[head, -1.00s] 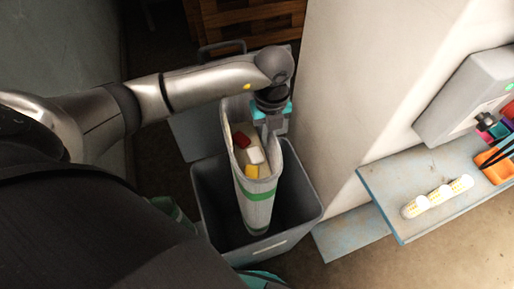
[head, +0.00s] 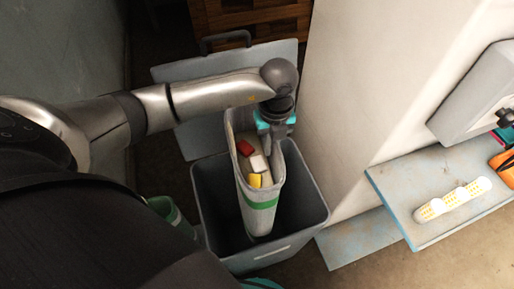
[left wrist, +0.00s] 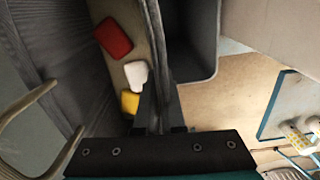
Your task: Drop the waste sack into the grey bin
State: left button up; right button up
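The waste sack (head: 260,200) is a pale cloth sack with a green band, open at the top, with red, white and yellow pieces inside. It hangs upright with its lower part inside the open mouth of the grey bin (head: 272,257). My left gripper (head: 275,130) is shut on the sack's rim at the far side. In the left wrist view the fingers (left wrist: 158,115) pinch the sack's edge, with the red, white and yellow pieces on one side. The sack's bottom is in the bin's shadow, so I cannot tell whether it touches the floor of the bin. My right gripper is not in view.
The bin's grey lid (head: 185,135) stands open behind it. A white pillar (head: 350,100) rises close on the right. A blue-edged shelf (head: 400,195) with a white and yellow item (head: 452,199) juts out at right. A wooden crate (head: 250,22) stands at the back.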

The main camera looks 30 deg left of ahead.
pick_arm(q)
jog(key=o, duration=0.5)
jog(key=shift+o, duration=0.2)
notch_tip(320, 180, up, 15)
jog(key=shift+r+p, duration=0.2)
jog(key=shift+p, duration=0.15)
jog(key=shift+d, duration=0.1)
